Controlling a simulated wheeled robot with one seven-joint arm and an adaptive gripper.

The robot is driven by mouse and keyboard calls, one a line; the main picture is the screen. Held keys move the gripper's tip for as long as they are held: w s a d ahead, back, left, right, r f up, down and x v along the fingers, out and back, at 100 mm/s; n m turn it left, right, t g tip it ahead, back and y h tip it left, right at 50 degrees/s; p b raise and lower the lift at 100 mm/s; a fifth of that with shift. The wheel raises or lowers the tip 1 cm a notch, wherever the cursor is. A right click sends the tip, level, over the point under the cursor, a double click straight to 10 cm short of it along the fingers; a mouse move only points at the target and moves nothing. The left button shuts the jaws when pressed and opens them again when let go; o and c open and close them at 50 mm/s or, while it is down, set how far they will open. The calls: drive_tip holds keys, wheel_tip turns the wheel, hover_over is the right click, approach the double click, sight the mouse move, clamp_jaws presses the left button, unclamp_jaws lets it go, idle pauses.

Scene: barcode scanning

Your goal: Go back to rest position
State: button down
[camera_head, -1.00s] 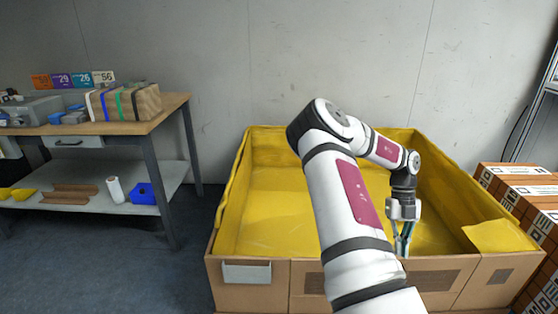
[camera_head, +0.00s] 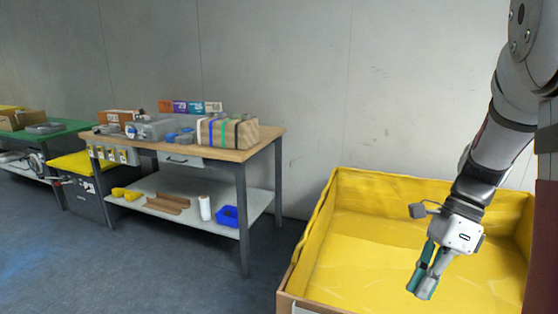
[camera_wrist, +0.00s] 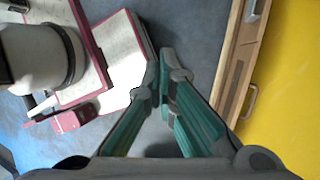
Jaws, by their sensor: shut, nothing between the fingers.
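My gripper (camera_head: 424,284) is in front of the yellow-lined box (camera_head: 385,215) in the head view, at the right of the picture. Its green-grey fingers are together and point down and to the left. In the wrist view the gripper's fingertips (camera_wrist: 166,72) meet with nothing between them. My arm comes down from the upper right corner. In the wrist view the floor and parts of my own body lie behind the fingers, and the box's yellow lining (camera_wrist: 292,95) fills the right side.
A wooden-topped workbench (camera_head: 262,143) with boxes and tools stands left of the yellow box. A blue bin (camera_head: 229,216) sits on its lower shelf. A green-topped table (camera_head: 70,128) is at the far left. The floor (camera_head: 150,265) in front of the bench is clear.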

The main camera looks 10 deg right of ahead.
drive_tip(key=s+a+r+n+h, duration=0.1)
drive_tip(key=s+a+r+n, duration=0.65)
drive_tip(key=a+n, duration=0.4)
drive_tip(key=s+a+n+t+h, duration=0.2)
drive_tip(key=s+n+t+h, duration=0.15)
drive_tip(key=s+n, duration=0.8)
wheel_tip(320, 180, up, 22)
drive_tip(key=t+p, duration=0.2)
drive_tip(key=p, duration=1.9)
drive_tip(key=shift+w+a, duration=0.25)
